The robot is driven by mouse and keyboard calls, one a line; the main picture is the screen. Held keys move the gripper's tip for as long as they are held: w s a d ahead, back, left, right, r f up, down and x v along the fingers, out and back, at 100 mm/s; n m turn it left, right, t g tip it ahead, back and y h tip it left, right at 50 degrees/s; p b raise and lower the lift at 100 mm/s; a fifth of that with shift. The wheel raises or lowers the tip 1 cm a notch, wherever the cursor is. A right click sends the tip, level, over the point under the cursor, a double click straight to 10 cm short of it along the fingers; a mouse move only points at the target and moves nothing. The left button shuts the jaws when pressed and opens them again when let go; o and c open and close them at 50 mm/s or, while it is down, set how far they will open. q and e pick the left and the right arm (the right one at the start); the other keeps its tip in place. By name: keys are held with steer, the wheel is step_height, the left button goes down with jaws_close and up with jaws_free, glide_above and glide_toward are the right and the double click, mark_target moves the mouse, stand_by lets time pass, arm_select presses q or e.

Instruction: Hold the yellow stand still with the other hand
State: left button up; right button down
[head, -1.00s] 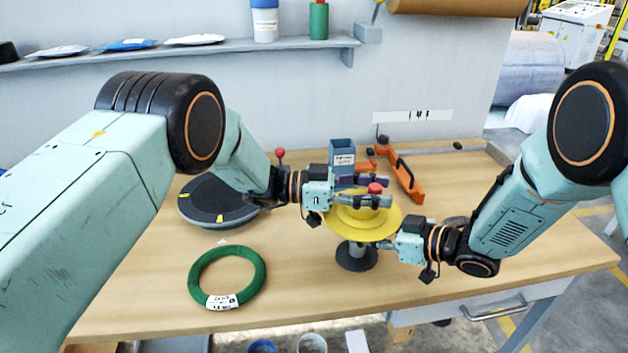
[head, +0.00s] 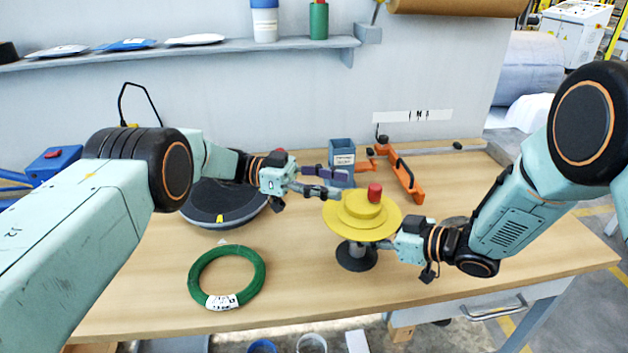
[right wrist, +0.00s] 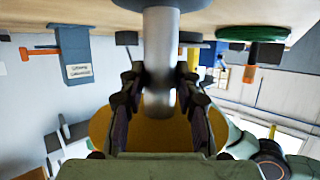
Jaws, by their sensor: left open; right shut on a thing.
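The yellow stand (head: 345,228) is a stepped yellow disc with a red knob (head: 375,193) on top, upright on a grey post and a dark round base (head: 356,257). My right gripper (head: 388,244) is below the disc and shut on the post. The right wrist view shows its fingers on both sides of the metal post (right wrist: 160,50), with the yellow disc behind. My left gripper (head: 333,182) is open and empty, just left of the red knob and above the disc's back left edge. The green coil (head: 196,281) with a white label lies flat on the table at the front left.
A dark round turntable (head: 215,215) is at the left, under my left arm. A blue-grey box (head: 342,156) and an orange clamp tool (head: 402,175) stand behind the stand. The table front between coil and stand is clear.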

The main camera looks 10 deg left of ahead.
arm_select(q)
steer(key=shift+w+a, duration=0.15)
steer(key=shift+a, duration=1.55)
